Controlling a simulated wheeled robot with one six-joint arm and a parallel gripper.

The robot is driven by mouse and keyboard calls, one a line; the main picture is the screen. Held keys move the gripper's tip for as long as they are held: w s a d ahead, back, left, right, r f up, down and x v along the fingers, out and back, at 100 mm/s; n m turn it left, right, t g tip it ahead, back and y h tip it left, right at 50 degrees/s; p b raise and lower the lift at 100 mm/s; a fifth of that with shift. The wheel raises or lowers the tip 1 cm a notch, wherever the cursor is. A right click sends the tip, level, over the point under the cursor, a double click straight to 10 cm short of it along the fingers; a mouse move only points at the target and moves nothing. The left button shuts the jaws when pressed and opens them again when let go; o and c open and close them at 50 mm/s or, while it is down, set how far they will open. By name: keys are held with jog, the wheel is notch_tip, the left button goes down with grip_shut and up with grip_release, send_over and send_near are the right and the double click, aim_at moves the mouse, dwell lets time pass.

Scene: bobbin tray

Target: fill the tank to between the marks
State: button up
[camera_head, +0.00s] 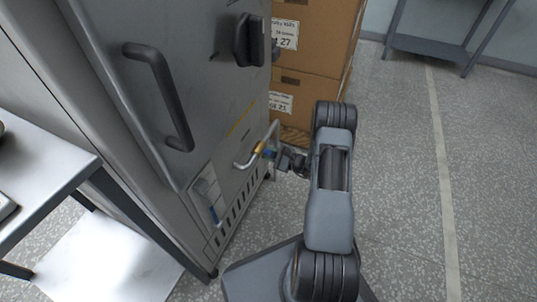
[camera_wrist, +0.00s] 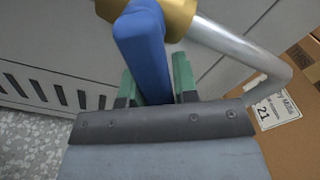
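The tank appears to be the grey metal cabinet (camera_head: 215,110) on the left in the head view. A small gauge window (camera_head: 204,190) low on its front shows blue near the bottom; its marks are too small to read. Beside it a bent metal pipe (camera_head: 243,163) carries a brass valve (camera_head: 259,148) with a blue lever (camera_head: 268,153). In the wrist view the blue lever (camera_wrist: 143,48) reaches down between the green-padded fingers of my gripper (camera_wrist: 158,85). A gap shows on the right finger's side, so my gripper looks open around it. Contact on the left side is unclear.
Cardboard boxes (camera_head: 300,105) stand stacked just behind the pipe. A long black handle (camera_head: 160,95) and a black knob (camera_head: 249,40) stick out from the cabinet front. A table (camera_head: 45,180) stands at the left.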

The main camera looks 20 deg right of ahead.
grip_shut()
jog(key=shift+s+a+f+m+p, duration=0.15)
jog(key=shift+s+a+m+p, duration=0.3)
jog(key=shift+m, duration=0.7)
jog(key=shift+s+a+f+m+p, duration=0.2)
jog(key=shift+m+p, duration=0.4)
jog(key=shift+m, duration=0.5)
jog(key=shift+s+a+f+m+p, duration=0.1)
jog(key=shift+s+a+m+p, duration=0.4)
jog(key=shift+m, duration=0.65)
jog(key=shift+w, duration=0.1)
jog(key=shift+o, duration=0.8)
grip_release()
jog(key=shift+d, duration=0.1)
jog(key=p+v, duration=0.3)
jog(key=v, duration=1)
jog(key=shift+s+d, duration=0.2)
jog(key=shift+s, duration=0.15)
